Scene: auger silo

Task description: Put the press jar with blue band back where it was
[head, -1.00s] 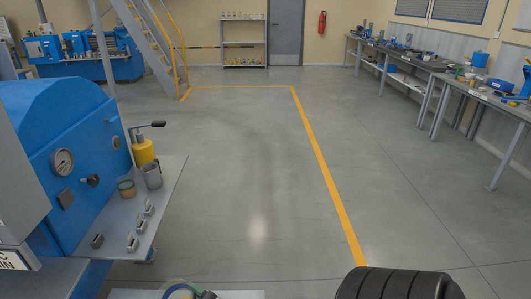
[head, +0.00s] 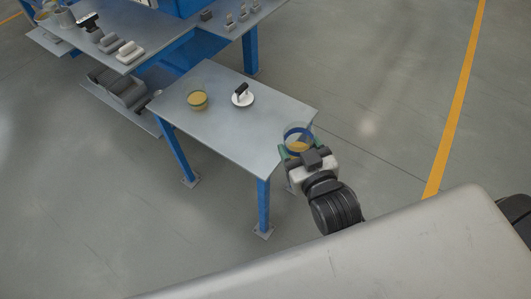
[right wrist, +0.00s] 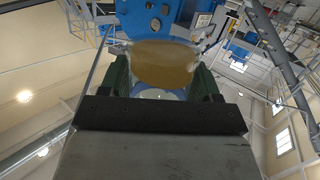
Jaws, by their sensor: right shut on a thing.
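The press jar with blue band (head: 299,136) is clear, with a blue ring and yellowish contents at the bottom. My right gripper (head: 299,151) is shut on it, at the right corner of the small grey table (head: 215,133). I cannot tell whether the jar is over the table edge or just outside it. In the right wrist view the jar (right wrist: 162,66) sits between the green fingers, its tan contents showing. My left gripper is not in view.
On the small table stand another clear jar with yellowish contents (head: 197,99) and a white disc with a black handle (head: 242,97). The table's front and right parts are bare. Behind are grey shelves (head: 135,35) with small blocks. An orange floor line (head: 455,105) runs at right.

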